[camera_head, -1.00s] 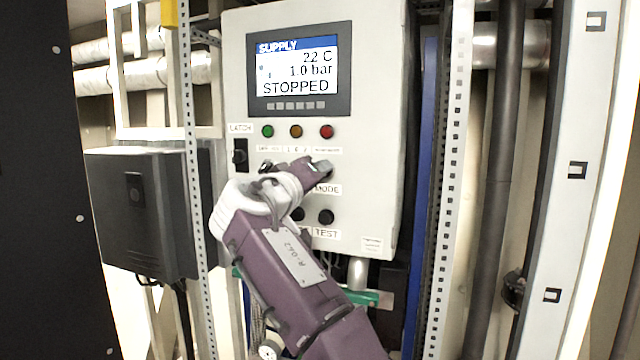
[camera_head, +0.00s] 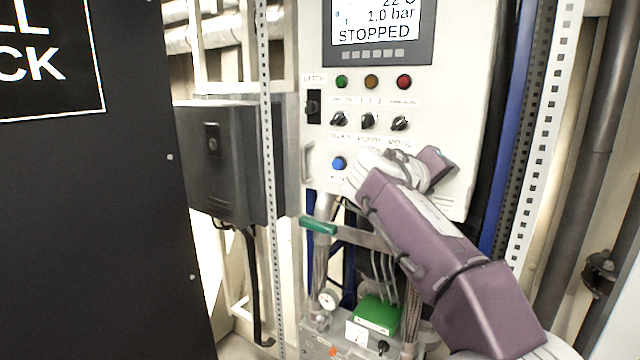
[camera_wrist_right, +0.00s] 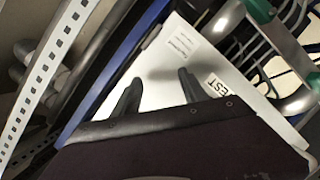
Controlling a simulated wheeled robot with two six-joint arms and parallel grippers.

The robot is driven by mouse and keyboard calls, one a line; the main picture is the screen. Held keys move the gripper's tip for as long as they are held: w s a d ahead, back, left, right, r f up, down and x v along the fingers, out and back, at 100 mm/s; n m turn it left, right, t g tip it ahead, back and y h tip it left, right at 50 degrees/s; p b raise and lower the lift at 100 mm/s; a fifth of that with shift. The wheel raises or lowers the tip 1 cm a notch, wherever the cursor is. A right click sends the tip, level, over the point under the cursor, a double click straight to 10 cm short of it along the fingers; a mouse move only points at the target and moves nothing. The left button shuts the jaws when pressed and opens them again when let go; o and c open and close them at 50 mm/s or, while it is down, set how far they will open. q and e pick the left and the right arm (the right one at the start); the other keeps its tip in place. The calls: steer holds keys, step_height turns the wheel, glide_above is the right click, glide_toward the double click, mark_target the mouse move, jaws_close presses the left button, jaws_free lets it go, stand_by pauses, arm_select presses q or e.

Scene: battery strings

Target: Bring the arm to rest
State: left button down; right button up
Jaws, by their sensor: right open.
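My right arm (camera_head: 425,235), purple with a white wrist, reaches up from the lower right in the head view. Its gripper end is in front of the lower right of the white control panel (camera_head: 460,100), below the knobs, and covers part of it. In the right wrist view my right gripper (camera_wrist_right: 159,85) shows two dark fingers spread apart with nothing between them. The panel face (camera_wrist_right: 165,60) and its TEST label (camera_wrist_right: 215,86) lie beyond them; I cannot tell the exact gap. My left gripper is not in view.
The panel has a display (camera_head: 378,30) reading STOPPED, three knobs (camera_head: 368,121) and a blue button (camera_head: 339,163). Below are a green-handled lever (camera_head: 318,225), hoses and a green block (camera_head: 376,314). A perforated post (camera_head: 545,130) stands right; a dark box (camera_head: 230,160) stands left.

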steer(key=s+d+f+n+g+y, duration=0.1)
steer(key=s+f+g+y, duration=0.25)
steer(key=f, duration=0.95)
steer(key=s+d+f+g+y, duration=0.15)
steer(key=s+f, duration=0.25)
steer(key=f, duration=1)
steer(key=s+a+f+m+g+y, duration=0.1)
steer(key=s+a+f+g+y, duration=0.1)
steer(key=s+a+f, duration=0.3)
steer(key=s+a+f+m+g+y, duration=0.2)
steer(key=s+a+f+y, duration=0.2)
steer(key=s+f, duration=0.9)
steer(key=shift+s+a+f+g, duration=0.15)
steer(key=shift+a+f+g, duration=0.2)
steer(key=shift+f, duration=0.5)
